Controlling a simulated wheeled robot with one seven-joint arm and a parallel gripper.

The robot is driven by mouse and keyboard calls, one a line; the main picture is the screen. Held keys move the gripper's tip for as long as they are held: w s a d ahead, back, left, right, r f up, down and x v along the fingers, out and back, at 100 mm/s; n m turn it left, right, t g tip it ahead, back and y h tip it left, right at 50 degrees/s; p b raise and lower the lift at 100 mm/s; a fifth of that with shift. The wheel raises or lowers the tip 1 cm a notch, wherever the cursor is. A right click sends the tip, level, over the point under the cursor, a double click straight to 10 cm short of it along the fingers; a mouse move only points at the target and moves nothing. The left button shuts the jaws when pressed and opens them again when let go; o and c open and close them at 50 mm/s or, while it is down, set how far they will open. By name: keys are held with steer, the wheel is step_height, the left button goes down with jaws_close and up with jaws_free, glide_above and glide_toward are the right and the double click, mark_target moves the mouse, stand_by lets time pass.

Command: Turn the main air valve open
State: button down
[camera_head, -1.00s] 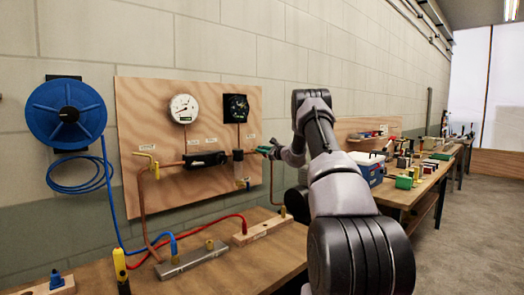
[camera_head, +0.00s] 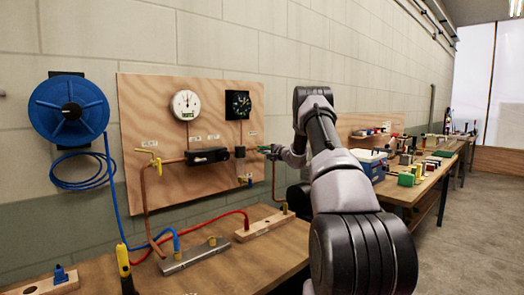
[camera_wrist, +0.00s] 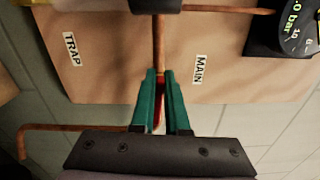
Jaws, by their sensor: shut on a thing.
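The main air valve shows in the wrist view as a red handle (camera_wrist: 160,115) at the end of a copper pipe (camera_wrist: 160,42), beside a label reading MAIN (camera_wrist: 200,69). My gripper (camera_wrist: 160,78) has green fingers, which are shut on the red handle; they hide most of it and the valve body. In the head view my gripper (camera_head: 268,150) is at the right edge of the plywood board (camera_head: 150,105), where the pipe ends. The handle is too small to make out there, and its angle is unclear.
The board carries a white gauge (camera_head: 185,105), a dark gauge (camera_head: 238,104) and a yellow-handled valve (camera_head: 154,163). A blue hose reel (camera_head: 68,108) hangs at left. Below, the bench (camera_head: 245,262) holds a metal manifold (camera_head: 195,255) with hoses. A blue box (camera_head: 371,164) stands at right.

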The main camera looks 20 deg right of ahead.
steer(key=shift+f+n, duration=0.2)
steer(key=shift+n, duration=0.3)
steer(key=c, duration=0.9)
jaws_free()
steer(key=v, duration=1)
steer(key=shift+s+d, duration=0.15)
steer(key=shift+s, duration=0.25)
